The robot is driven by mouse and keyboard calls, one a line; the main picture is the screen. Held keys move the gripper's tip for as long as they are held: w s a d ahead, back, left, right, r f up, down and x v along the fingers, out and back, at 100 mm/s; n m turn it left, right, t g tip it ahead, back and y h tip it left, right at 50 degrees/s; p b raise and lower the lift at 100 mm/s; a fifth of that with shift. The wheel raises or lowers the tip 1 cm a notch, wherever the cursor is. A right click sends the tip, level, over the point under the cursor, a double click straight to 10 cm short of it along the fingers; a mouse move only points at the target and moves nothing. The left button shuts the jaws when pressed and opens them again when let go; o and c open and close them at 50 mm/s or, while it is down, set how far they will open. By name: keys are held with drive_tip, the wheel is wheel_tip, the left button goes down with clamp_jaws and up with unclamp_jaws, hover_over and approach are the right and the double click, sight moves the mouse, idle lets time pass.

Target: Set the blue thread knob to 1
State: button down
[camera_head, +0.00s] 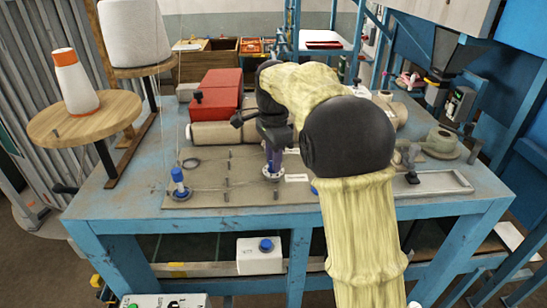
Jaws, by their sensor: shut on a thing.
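My gripper (273,160) points down at the tan board (215,183) on the blue table. It is shut on a blue knob that stands on a small round white dial (273,174). The fingers hide most of this knob, and the dial's marks are too small to read. A second knob with a blue top (178,175) stands upright on the left of the board. A bit of blue (314,188) shows to the right, mostly behind my arm.
A red machine (217,94) stands behind the board, with thread cones on round wooden stands (70,118) at the left. A grey tray (440,184) lies at the right. A white box with a blue button (260,256) hangs below the table edge.

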idle(0.4)
drive_tip(key=c, duration=1.2)
unclamp_jaws()
drive_tip(key=shift+c, duration=0.2)
drive_tip(key=shift+r, duration=0.15)
wheel_tip(320, 180, up, 17)
drive_tip(key=shift+w, duration=0.1)
